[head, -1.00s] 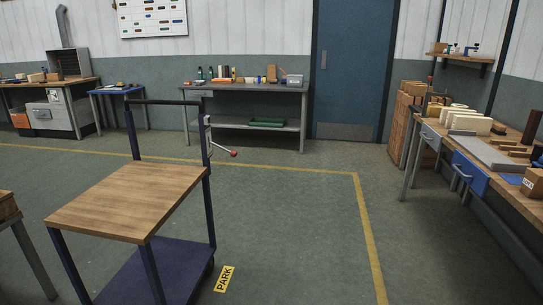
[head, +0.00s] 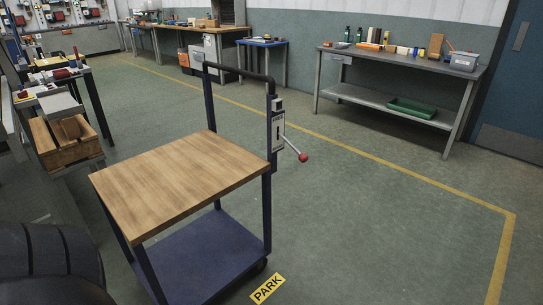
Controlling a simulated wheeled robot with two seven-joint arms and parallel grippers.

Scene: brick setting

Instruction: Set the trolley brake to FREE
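The trolley (head: 178,176) stands ahead of me in the head view, with a wooden top, a blue lower shelf (head: 205,254) and a dark push handle (head: 238,72). On its right handle post is a grey brake plate (head: 278,132) with small lettering too small to read. A brake lever with a red knob (head: 303,157) sticks out from the plate to the right, sloping down. A yellow PARK label (head: 267,288) lies on the floor by the trolley's near right wheel. Neither gripper is in view.
A grey workbench (head: 400,68) with a green tray (head: 418,108) stands behind at the right. A wooden crate (head: 62,146) and shelving are at the left. A dark rounded shape (head: 50,262) fills the lower left corner. Floor right of the trolley is clear, marked by a yellow line (head: 420,180).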

